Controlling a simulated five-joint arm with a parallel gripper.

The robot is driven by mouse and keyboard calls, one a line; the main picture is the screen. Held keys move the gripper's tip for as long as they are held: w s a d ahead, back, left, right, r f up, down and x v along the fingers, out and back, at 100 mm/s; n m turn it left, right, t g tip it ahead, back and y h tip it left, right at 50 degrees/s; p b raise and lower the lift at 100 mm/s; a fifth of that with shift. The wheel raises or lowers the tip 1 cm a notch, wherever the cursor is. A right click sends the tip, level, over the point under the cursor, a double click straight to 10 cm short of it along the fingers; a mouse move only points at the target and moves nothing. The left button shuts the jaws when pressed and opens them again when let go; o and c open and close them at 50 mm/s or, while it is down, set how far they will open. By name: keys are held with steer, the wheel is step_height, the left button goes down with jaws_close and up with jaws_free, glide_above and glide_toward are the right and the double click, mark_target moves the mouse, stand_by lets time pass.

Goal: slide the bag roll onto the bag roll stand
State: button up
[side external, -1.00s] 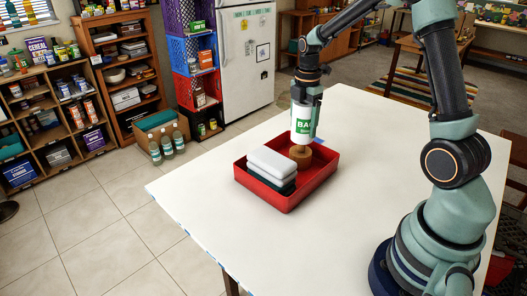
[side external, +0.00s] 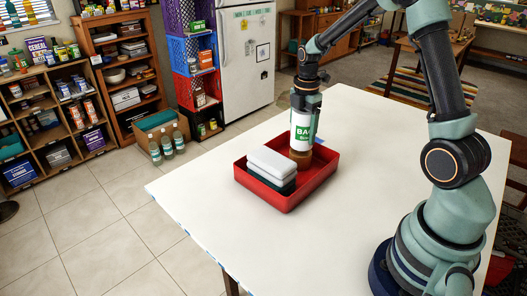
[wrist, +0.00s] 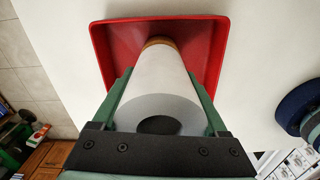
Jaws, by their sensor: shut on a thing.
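The bag roll (side external: 302,128) is a white cylinder with a green label, held upright. My gripper (side external: 306,106) is shut on its sides from above. The bag roll stand (side external: 300,159) shows as a round wooden base in the red tray, directly under the roll. The roll's lower end is at or just above the base; I cannot tell if they touch. No post shows between them. In the wrist view, the roll (wrist: 155,80) lies between my green fingers, its dark hole facing the camera, with the wooden base (wrist: 159,42) behind its far end.
The red tray (side external: 288,203) stands on the white table (side external: 390,190). A stack of folded cloths (side external: 272,165), white over dark green, sits in the tray left of the stand. The table is clear around the tray. Several bottles (side external: 167,144) stand on the floor beyond the table.

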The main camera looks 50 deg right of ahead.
steer(key=shift+f, duration=1)
steer(key=o, duration=1.3)
steer(key=shift+o, duration=0.2)
steer(key=shift+r, duration=0.1)
step_height(320, 180, up, 12)
steer(key=shift+f, duration=0.15)
